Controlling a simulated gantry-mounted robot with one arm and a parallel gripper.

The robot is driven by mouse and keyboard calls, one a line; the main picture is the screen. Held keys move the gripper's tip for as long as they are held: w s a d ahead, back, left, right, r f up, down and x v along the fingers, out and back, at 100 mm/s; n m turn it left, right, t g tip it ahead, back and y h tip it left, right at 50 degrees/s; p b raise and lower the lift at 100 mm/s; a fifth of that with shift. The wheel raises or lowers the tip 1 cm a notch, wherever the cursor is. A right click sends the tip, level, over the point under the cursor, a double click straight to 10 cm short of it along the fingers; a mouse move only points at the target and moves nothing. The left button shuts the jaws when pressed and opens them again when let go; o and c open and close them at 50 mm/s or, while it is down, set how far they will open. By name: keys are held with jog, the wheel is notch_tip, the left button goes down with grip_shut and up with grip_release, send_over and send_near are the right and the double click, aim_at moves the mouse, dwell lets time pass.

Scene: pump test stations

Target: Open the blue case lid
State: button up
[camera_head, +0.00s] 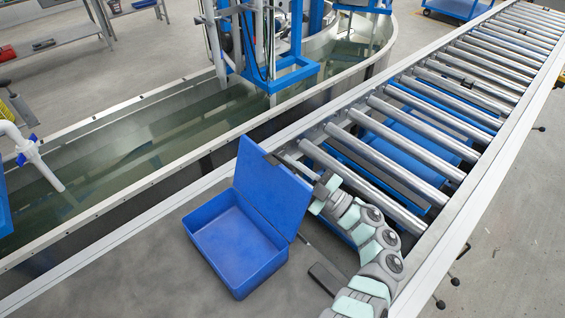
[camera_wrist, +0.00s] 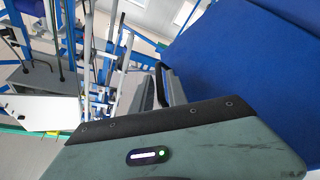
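The blue case (camera_head: 237,244) stands on the grey surface in front of the roller conveyor, and its inside looks empty. Its lid (camera_head: 274,190) is raised, standing up steeply from the case's right side. The lid also fills the right of the wrist view (camera_wrist: 245,60). My gripper (camera_head: 291,164) is at the lid's right side, near its upper part, with the arm reaching in from the lower right. The fingers also show in the wrist view (camera_wrist: 170,88), beside the lid. They are seen edge-on and partly hidden, so their gap and any contact with the lid are unclear.
The roller conveyor (camera_head: 430,145) runs behind and right of the case. A water tank (camera_head: 120,150) with a metal rim lies to the left. A blue-framed pump rig (camera_head: 275,55) stands at the back. Bare surface lies left of and before the case.

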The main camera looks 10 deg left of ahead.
jog(key=shift+x, duration=1.3)
jog(key=shift+c, duration=0.5)
grip_shut()
